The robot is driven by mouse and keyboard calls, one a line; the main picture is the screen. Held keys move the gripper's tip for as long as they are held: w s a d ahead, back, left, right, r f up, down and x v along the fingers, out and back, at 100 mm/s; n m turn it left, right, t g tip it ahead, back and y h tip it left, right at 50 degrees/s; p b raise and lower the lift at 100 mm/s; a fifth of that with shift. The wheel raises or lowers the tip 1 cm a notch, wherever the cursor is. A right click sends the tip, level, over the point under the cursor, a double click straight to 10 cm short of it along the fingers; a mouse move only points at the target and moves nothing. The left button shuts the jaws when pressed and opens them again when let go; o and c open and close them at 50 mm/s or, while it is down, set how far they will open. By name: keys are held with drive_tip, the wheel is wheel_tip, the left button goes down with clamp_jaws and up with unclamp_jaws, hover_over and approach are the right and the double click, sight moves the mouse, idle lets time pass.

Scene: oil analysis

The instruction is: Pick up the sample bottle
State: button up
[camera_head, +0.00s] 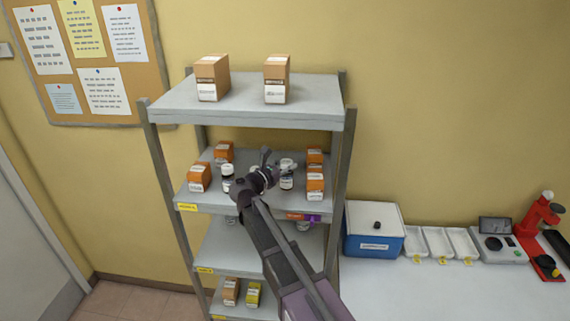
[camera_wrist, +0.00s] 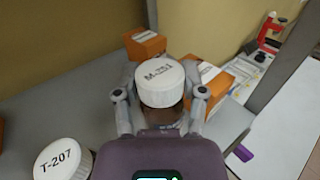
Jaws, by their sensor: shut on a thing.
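The sample bottle has a white cap with lettering that looks like M-251; it sits between my fingers in the wrist view (camera_wrist: 160,82). In the head view the bottle (camera_head: 287,182) is at the right part of the shelf's second level. My gripper (camera_wrist: 161,108) is shut on it, with one finger on each side just below the cap. In the head view my gripper (camera_head: 276,167) reaches in from the front. The bottle's base is hidden in the wrist view, so I cannot tell whether it touches the shelf.
Another white-capped bottle marked T-207 (camera_wrist: 64,160) stands to the left; it also shows in the head view (camera_head: 228,180). Orange boxes (camera_head: 315,183) stand close on the right, and more (camera_head: 199,177) on the left. The upper shelf board (camera_head: 240,113) hangs above my gripper.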

drive_tip(key=s+d+r+p, duration=0.1)
drive_tip(key=s+d, duration=0.1)
drive_tip(key=s, duration=1.3)
drive_tip(key=shift+s+r, duration=0.15)
drive_tip(key=shift+s, duration=0.05)
wheel_tip(320, 180, down, 21)
drive_tip(key=b, duration=2)
drive_tip(key=shift+r, duration=0.15)
drive_tip(key=shift+a, duration=0.1)
